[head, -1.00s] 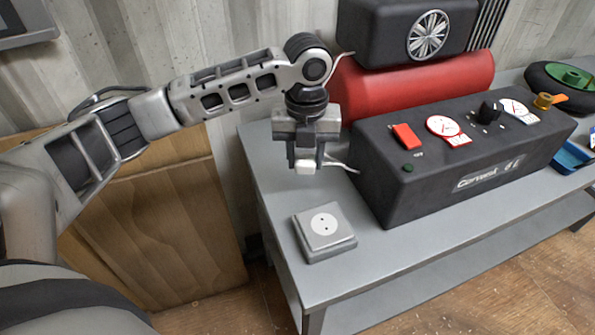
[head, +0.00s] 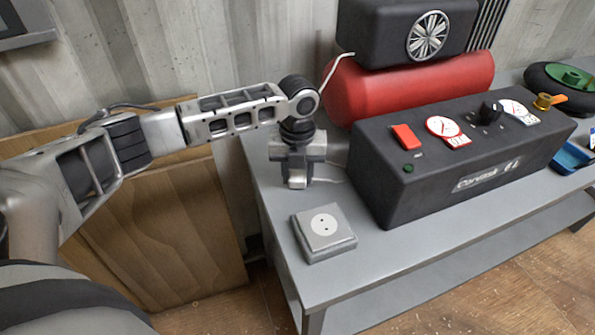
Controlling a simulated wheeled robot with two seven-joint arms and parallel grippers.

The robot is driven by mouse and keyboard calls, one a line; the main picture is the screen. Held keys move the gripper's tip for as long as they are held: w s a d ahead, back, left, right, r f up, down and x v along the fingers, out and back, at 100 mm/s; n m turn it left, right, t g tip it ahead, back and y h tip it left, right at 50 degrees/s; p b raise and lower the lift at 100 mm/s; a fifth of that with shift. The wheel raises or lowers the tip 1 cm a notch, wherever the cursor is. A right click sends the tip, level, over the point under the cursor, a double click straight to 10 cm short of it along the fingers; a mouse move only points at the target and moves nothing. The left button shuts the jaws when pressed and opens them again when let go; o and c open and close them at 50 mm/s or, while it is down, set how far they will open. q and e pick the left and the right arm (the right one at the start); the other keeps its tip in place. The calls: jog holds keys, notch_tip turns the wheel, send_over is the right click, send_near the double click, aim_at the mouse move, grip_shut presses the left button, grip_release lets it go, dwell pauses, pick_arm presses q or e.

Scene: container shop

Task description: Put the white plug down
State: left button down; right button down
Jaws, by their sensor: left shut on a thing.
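My left gripper (head: 297,177) points down over the back left part of the grey bench, behind the socket box. It is shut on the white plug (head: 297,183), a small pale block at the fingertips, partly hidden by them. The plug is low, near the bench top; I cannot tell whether it touches. A thin white cable (head: 328,181) runs from beside the gripper toward the compressor. My right gripper is not in view.
A grey socket box (head: 325,233) with a round white face sits at the bench's (head: 285,262) front left. The black compressor (head: 450,150) with a red switch (head: 406,137) and gauges stands right of the gripper. A red tank (head: 410,88) is behind. A blue tray (head: 572,156) lies far right.

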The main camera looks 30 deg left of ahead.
aim_at(298, 174)
pick_arm(q)
jog(key=shift+f, duration=0.3)
jog(key=c, duration=0.9)
grip_release()
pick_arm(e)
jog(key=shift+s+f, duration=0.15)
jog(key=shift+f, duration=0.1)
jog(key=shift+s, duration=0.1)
pick_arm(q)
jog(key=shift+r, duration=0.2)
jog(key=shift+r, duration=0.35)
notch_tip(298, 174, up, 12)
jog(key=shift+f, duration=0.15)
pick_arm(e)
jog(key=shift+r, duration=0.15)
